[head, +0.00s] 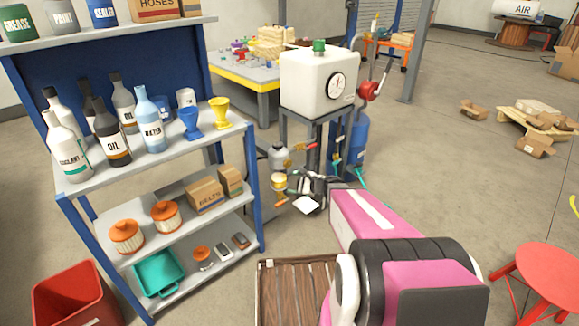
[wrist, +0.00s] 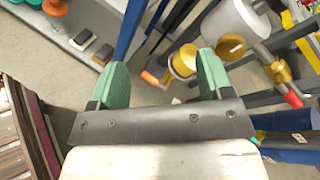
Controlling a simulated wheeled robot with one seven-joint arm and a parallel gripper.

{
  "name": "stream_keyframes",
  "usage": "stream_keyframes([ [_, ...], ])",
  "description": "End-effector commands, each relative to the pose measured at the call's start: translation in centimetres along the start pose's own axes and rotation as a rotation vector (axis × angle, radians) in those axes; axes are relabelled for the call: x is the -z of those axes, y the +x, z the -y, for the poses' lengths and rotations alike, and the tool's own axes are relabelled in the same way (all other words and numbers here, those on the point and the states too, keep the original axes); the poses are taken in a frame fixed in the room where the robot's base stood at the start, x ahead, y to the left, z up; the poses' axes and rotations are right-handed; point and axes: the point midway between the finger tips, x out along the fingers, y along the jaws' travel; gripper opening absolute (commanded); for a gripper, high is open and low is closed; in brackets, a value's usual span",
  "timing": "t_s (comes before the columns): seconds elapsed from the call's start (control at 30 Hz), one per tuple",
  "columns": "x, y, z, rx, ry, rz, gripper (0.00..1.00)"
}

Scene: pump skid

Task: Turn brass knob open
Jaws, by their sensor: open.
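A round brass knob (wrist: 182,62) shows in the wrist view ahead of my gripper (wrist: 161,62), nearer the right finger. In the head view a small brass-yellow round part (head: 279,182), apparently the same knob, sits low on the pump skid, just left of my gripper (head: 304,190). My gripper's green fingers are spread wide with nothing held between them. The knob appears to lie beyond the fingertips; I cannot tell the exact gap. A second brass disc (wrist: 232,47) is on a pale cylinder to the right. The fingertips are hard to make out in the head view.
Pipework with a brass valve and red handle (wrist: 292,95) is close on the right. A blue-framed shelf (head: 180,235) with bottles and boxes stands left. The white tank (head: 318,78) stands above. A wooden crate (head: 296,290) and red stool (head: 545,275) are nearby.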

Motion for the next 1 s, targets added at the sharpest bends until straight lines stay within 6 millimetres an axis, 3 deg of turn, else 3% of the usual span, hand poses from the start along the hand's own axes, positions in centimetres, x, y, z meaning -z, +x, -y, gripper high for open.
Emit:
stream_keyframes([
  [0.1, 2.1, 0.1, 2.1, 0.163, 0.204, 0.040, 0.73],
  [0.3, 4.6, -0.8, 4.4, 0.359, 0.455, 0.102, 0.73],
  [0.53, 5.5, -0.9, 5.4, 0.428, 0.543, 0.127, 0.73],
  [1.0, 5.5, 5.9, 8.5, 0.424, 0.539, 0.128, 0.73],
])
